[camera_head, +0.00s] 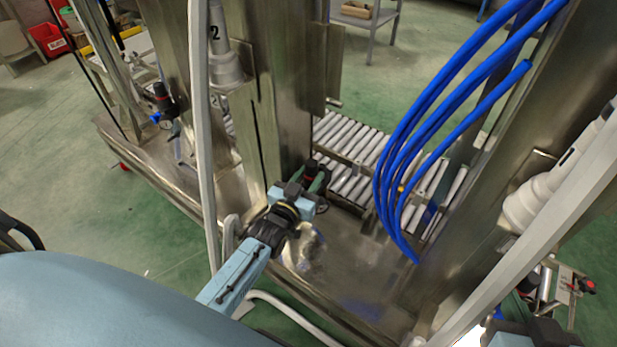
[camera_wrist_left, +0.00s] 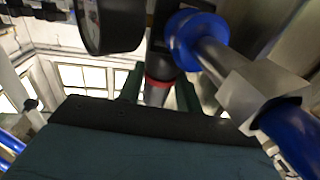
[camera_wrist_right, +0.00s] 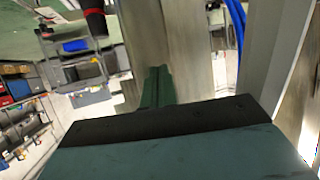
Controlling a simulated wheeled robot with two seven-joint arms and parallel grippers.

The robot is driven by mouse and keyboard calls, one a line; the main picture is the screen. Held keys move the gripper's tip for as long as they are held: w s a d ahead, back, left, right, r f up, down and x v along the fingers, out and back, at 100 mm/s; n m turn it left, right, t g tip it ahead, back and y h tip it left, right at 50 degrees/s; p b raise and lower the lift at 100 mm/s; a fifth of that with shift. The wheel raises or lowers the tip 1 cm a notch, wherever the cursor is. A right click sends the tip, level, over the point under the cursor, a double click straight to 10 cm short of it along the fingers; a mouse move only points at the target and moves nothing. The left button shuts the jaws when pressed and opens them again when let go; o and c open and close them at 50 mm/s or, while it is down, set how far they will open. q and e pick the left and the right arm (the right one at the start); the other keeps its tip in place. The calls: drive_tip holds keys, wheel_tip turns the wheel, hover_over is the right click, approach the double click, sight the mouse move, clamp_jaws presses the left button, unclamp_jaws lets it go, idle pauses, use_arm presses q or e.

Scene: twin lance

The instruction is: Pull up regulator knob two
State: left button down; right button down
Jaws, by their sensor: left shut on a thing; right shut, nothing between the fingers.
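A regulator with a dark knob and red ring (camera_head: 311,166) sits at the steel post in the middle of the head view. My left gripper (camera_head: 318,181) is at it, its fingers shut around the knob. In the left wrist view the knob (camera_wrist_left: 157,92) shows between the two green fingers, with its red ring against the regulator body. No number shows on this knob. My right gripper (camera_wrist_right: 158,86) is shut and empty. In the right wrist view a dark knob-like part with a red ring (camera_wrist_right: 95,18) is at the upper left, apart from the fingers.
Another regulator (camera_head: 160,98) is at the far left. A lance marked 2 (camera_head: 226,62) hangs left of the post. Blue hoses (camera_head: 395,170) hang to the right. A roller conveyor (camera_head: 350,138) lies behind. A gauge (camera_wrist_left: 106,24) and blue fitting (camera_wrist_left: 190,38) sit close to my left fingers.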

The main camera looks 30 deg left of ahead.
sight(308, 174)
use_arm(q)
drive_tip(key=shift+r+p, duration=0.65)
drive_tip(key=shift+p, duration=0.25)
use_arm(e)
drive_tip(key=s+d+f+g+h, duration=0.1)
drive_tip(key=s+d+f+g, duration=0.1)
drive_tip(key=s+f+g, duration=0.3)
drive_tip(key=shift+s+d+f+h, duration=0.15)
drive_tip(key=shift+d+f+h, duration=0.15)
drive_tip(key=shift+d+f, duration=0.05)
use_arm(q)
drive_tip(key=shift+w, duration=0.1)
drive_tip(key=c, duration=1.2)
unclamp_jaws()
drive_tip(key=shift+r, duration=0.1)
drive_tip(key=shift+c, duration=0.2)
drive_tip(key=shift+s, duration=0.35)
drive_tip(key=s+p, duration=0.2)
drive_tip(key=s, duration=0.2)
drive_tip(key=shift+s, duration=0.35)
drive_tip(key=s+p, duration=0.2)
drive_tip(key=s, duration=0.6)
use_arm(e)
drive_tip(key=s+d+f+g+h, duration=0.1)
drive_tip(key=s+d+f+g, duration=0.3)
drive_tip(key=f, duration=0.5)
drive_tip(key=shift+s+d+f+m+g+h, duration=0.2)
drive_tip(key=shift+s+m+g+h, duration=0.1)
drive_tip(key=shift+s, duration=0.4)
